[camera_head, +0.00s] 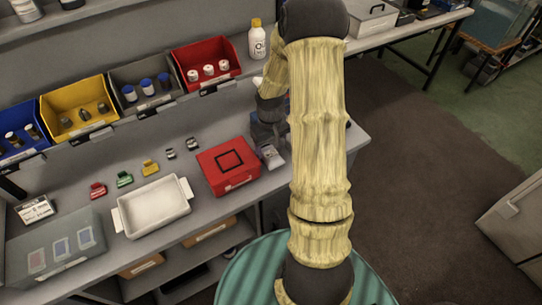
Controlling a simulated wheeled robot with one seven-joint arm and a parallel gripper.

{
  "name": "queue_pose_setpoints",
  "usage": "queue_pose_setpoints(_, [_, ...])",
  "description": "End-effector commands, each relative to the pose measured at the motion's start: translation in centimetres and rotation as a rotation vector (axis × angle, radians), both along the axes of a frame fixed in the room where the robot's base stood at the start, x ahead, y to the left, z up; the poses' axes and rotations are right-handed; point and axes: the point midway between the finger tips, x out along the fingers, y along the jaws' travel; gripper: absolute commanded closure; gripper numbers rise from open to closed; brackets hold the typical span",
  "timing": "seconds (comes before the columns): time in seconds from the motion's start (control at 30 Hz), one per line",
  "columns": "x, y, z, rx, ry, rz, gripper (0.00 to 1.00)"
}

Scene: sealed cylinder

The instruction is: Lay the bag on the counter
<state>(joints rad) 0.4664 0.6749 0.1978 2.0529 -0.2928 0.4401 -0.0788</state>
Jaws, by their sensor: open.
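The grey counter (215,125) runs along the wall on the left. My gripper (267,142) reaches down over its right part, just right of the red box, and is open. A small pale grey and dark item (270,156) lies at the gripper's tips, on or just above the counter. It may be the bag, but it is too small and partly covered to be sure. I cannot tell whether the fingers touch it. My yellow-sleeved arm hides part of the counter's right end.
A red box (228,166) and a white tray (153,206) stand on the counter. Small coloured clips (124,180) lie behind the tray. Blue, yellow, grey and red bins (207,62) line the back, with a white bottle (257,39). A grey case (57,248) stands front left.

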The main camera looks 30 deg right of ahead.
Motion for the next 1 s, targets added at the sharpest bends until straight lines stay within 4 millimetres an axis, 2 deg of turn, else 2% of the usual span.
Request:
queue_pose_setpoints(0.2, [0.2,-0.1,-2.9,0.002,0.004,0.001,0.33])
queue_pose_setpoints(0.33, [0.2,-0.2,-4.0,0.0,0.001,0.001,0.33])
queue_pose_setpoints(0.87, [0.3,-0.2,-4.1,0.0,0.0,0.0,0.33])
queue_pose_setpoints(0.9, [0.3,-0.2,-4.1,0.0,0.0,0.0,0.35])
queue_pose_setpoints(1.0, [0.3,-0.2,-4.1,0.0,0.0,0.0,0.54])
